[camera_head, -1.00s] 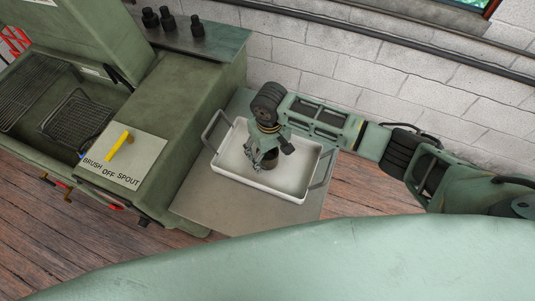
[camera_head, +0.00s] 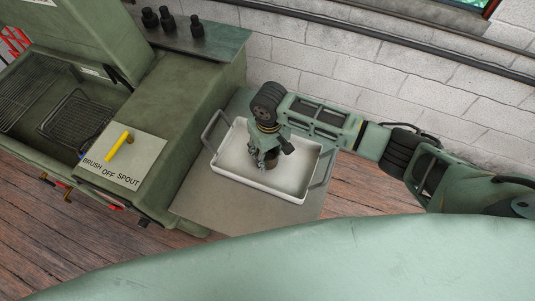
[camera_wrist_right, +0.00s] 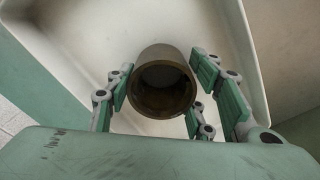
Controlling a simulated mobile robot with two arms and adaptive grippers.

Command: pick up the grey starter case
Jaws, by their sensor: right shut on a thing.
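The grey starter case (camera_wrist_right: 161,82) is a short hollow cylinder with a brownish inside. In the right wrist view it stands between the fingers of my right gripper (camera_wrist_right: 163,88), with its open end facing the camera. In the head view the case (camera_head: 271,162) shows only in part, low in the white tray (camera_head: 232,170). My right gripper (camera_head: 264,158) points down over it there and hides much of it. The gripper is shut on the case. I cannot tell whether the case touches the tray floor. My left gripper is not in view.
The tray, with a handle at each end, sits on a grey side table (camera_head: 240,215). A green wash cabinet (camera_head: 190,105) with a yellow lever (camera_head: 119,146) stands to the left. A white block wall (camera_head: 380,80) rises behind. The rest of the tray is bare.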

